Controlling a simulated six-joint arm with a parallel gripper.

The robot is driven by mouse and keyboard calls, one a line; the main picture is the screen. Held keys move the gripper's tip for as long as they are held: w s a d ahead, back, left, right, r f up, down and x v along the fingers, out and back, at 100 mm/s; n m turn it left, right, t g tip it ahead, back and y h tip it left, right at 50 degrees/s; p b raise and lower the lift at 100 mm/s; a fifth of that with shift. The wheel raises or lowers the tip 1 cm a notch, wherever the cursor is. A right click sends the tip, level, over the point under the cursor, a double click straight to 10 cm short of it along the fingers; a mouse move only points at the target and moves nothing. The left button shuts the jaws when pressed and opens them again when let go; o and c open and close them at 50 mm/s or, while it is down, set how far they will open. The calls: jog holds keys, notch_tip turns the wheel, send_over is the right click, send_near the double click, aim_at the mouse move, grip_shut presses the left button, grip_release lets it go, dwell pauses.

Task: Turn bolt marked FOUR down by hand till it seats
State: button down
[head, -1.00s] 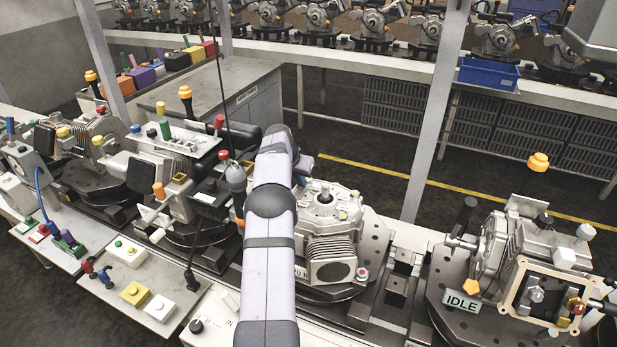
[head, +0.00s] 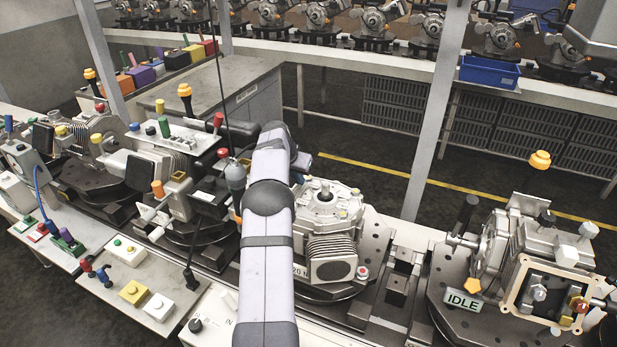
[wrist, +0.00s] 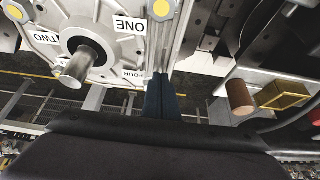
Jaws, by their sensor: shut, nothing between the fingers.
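The grey metal housing (wrist: 100,45) fills the upper left of the wrist view, with a bare shaft (wrist: 78,66) sticking out of its middle. Its labels appear upside down: ONE (wrist: 130,25), TWO (wrist: 47,38) and FOUR (wrist: 132,74). Yellow-capped bolts show by ONE (wrist: 161,8) and at the top left corner (wrist: 14,11). I cannot make out a bolt by FOUR. My gripper (wrist: 163,85) is shut and empty, its dark fingers just right of the FOUR label. In the head view the housing (head: 325,215) stands behind my arm, which hides my gripper.
A fixture with an IDLE sign (head: 463,301) stands to the right. Other fixtures crowd the left, beside button panels (head: 148,295). A brown cylinder (wrist: 239,97) and a yellow block (wrist: 283,95) show at right in the wrist view. A grey post (head: 432,120) rises behind the housing.

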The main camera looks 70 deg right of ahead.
notch_tip(320, 180, up, 4)
jog(key=p, duration=0.2)
jog(key=shift+r+p, duration=0.15)
jog(key=shift+p, duration=0.2)
jog(key=shift+r, duration=0.7)
